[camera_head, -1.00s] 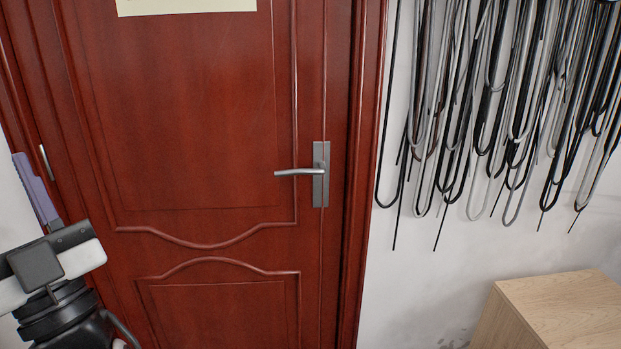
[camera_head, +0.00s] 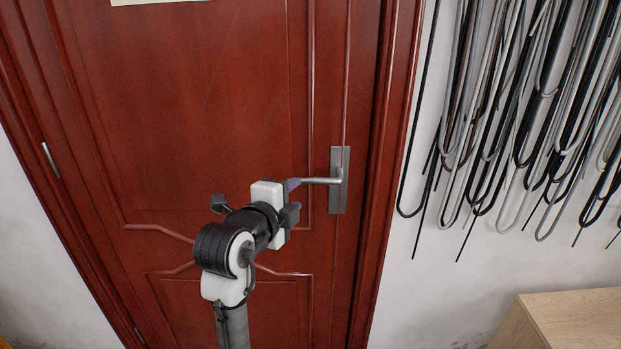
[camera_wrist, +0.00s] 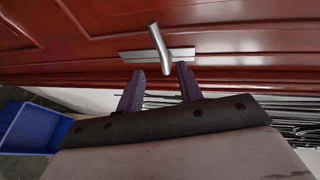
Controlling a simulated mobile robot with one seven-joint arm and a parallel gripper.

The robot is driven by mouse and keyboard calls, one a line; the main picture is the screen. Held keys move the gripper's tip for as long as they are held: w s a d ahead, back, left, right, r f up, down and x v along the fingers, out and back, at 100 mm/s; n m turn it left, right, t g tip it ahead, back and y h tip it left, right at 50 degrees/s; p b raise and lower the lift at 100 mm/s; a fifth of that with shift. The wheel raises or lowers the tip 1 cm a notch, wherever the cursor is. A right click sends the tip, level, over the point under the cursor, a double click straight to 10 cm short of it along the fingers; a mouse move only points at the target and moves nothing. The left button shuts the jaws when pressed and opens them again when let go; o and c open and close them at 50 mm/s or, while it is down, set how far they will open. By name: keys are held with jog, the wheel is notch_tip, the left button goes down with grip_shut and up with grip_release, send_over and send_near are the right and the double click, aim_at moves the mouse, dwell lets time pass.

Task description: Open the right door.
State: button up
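The red wooden door (camera_head: 210,110) looks closed in its frame. Its silver lever handle (camera_head: 322,181) sticks out to the left, level, from a grey plate (camera_head: 340,200). In the head view, my gripper (camera_head: 293,184) is at the lever's free left end, and its far finger is hidden. In the wrist view, the two purple fingers of my gripper (camera_wrist: 160,69) are apart, with the lever (camera_wrist: 158,45) showing between and just beyond their tips. Nothing is gripped. I cannot tell whether a finger touches the lever.
Black and grey cables (camera_head: 530,110) hang on the white wall right of the door. A light wooden cabinet (camera_head: 575,318) stands at the lower right. Hinges (camera_head: 50,160) show on the door's left side. A blue bin (camera_wrist: 28,127) shows in the wrist view.

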aim_at(309, 183)
jog(key=p+x, duration=0.2)
jog(key=x, duration=0.8)
jog(key=shift+c, duration=0.2)
grip_shut()
